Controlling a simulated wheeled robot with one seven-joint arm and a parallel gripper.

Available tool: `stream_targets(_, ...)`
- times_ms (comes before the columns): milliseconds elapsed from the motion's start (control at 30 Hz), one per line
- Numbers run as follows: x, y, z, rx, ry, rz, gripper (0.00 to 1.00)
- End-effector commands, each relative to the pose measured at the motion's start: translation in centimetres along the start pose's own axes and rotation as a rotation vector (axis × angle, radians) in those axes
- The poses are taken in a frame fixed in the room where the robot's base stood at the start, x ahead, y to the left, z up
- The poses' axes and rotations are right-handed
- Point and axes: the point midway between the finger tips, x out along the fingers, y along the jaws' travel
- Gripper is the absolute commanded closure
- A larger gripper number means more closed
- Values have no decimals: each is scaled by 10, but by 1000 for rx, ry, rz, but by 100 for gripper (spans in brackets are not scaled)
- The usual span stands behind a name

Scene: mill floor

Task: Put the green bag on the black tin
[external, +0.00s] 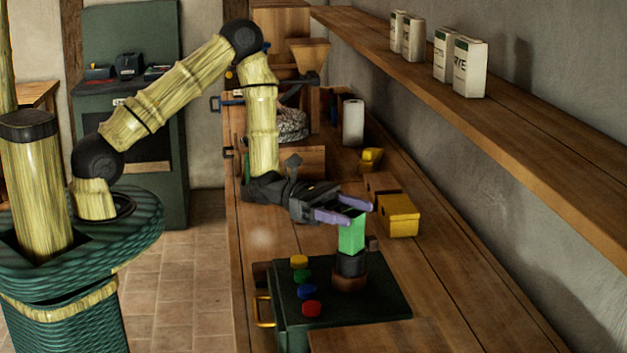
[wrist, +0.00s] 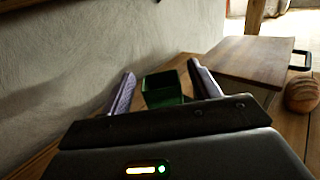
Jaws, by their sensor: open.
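The green bag (external: 351,236) stands upright on the black tin (external: 350,264), which sits above a brown round piece (external: 350,284) on a dark green box. My gripper (external: 352,210) is open, its two purple fingers at the top of the bag. In the wrist view, my gripper (wrist: 162,80) has its fingers spread apart, with the dark green, open-topped bag (wrist: 163,90) showing between them and gaps on both sides. The tin is not seen in the wrist view.
The dark green box (external: 385,300) has yellow, green, blue and red knobs. A yellow box (external: 398,215) stands behind and right of the bag. A shelf (external: 510,125) with white packets runs along the wall. A loaf (wrist: 302,93) lies beside a wooden block (wrist: 250,60).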

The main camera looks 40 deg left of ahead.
Motion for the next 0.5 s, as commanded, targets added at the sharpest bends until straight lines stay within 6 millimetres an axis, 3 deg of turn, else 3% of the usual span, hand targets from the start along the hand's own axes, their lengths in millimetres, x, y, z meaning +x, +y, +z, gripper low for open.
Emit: stream_targets(500, -95, 1, -3, 1, 0, 4, 39)
